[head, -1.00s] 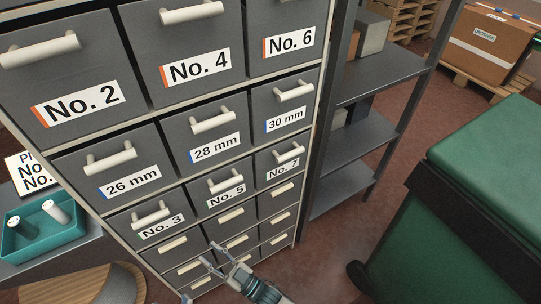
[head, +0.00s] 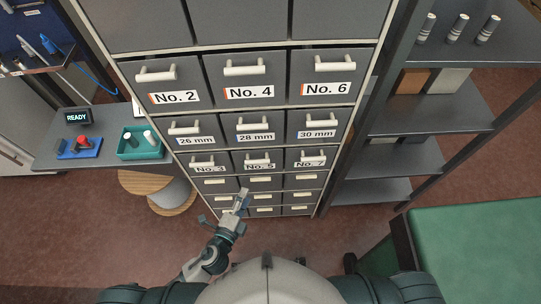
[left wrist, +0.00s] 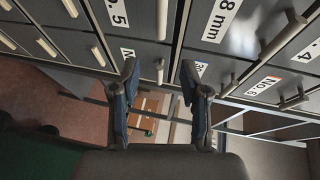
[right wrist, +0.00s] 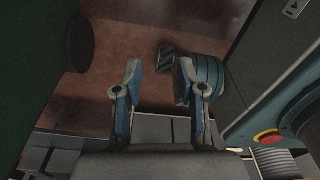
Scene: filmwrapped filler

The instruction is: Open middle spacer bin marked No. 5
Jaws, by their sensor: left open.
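The No. 5 bin (head: 258,160) is a small grey drawer with a pale bar handle, in the middle column between No. 3 and No. 7. It looks shut. In the left wrist view its label (left wrist: 118,14) and handle (left wrist: 162,18) show, turned sideways at the top. My left gripper (head: 241,199) is open and empty, in front of the cabinet and below the No. 5 bin in the head view. In the left wrist view its open fingers (left wrist: 159,72) touch nothing visible. My right gripper (right wrist: 159,68) is open and empty; it is not seen in the head view.
The No. 3 bin (head: 208,164) and No. 7 bin (head: 308,160) flank it; the 28 mm drawer (head: 255,126) is above. A side table (head: 90,160) with a teal tray (head: 126,153) stands left, open shelves (head: 415,155) right.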

